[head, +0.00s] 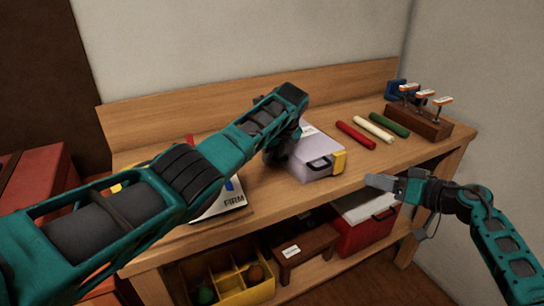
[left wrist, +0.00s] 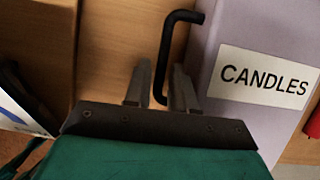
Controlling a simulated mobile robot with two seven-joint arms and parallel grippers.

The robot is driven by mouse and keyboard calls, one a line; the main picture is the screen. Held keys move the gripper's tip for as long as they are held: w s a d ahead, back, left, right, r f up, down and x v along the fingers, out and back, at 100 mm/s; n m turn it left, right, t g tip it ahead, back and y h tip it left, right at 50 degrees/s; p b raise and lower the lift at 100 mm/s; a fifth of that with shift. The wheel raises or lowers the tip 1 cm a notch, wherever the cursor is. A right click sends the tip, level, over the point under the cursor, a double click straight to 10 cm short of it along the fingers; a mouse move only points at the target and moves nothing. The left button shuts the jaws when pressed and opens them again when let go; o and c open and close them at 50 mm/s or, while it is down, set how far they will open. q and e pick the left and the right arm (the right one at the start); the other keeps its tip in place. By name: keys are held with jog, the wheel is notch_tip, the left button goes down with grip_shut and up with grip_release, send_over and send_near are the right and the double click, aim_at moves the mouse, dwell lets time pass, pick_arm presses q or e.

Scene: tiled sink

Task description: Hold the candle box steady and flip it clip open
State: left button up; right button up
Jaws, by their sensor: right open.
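The pale lilac candle box (head: 318,150) stands on the wooden bench. Its front has a black handle (head: 320,163) and a yellow clip (head: 339,161). My left gripper (head: 280,152) is at the box's left side, partly hidden by my arm. In the left wrist view, its two fingers (left wrist: 160,85) stand on either side of a black side handle (left wrist: 167,50) with a small gap showing, beside the box's CANDLES label (left wrist: 263,77). My right gripper (head: 382,182) is open and empty, at the bench's front edge, right of the clip and apart from it.
Red (head: 355,135), cream (head: 374,129) and green (head: 389,124) candles lie right of the box. A wooden block with tags (head: 418,122) stands at the back right. A FIRM-marked booklet (head: 228,203) lies to the left. A yellow crate (head: 229,282) and red box (head: 365,232) are below.

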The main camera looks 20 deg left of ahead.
pick_arm(q)
jog(key=shift+w+a+f, duration=0.1)
jog(key=shift+f, duration=0.35)
jog(key=shift+c, duration=0.2)
grip_shut()
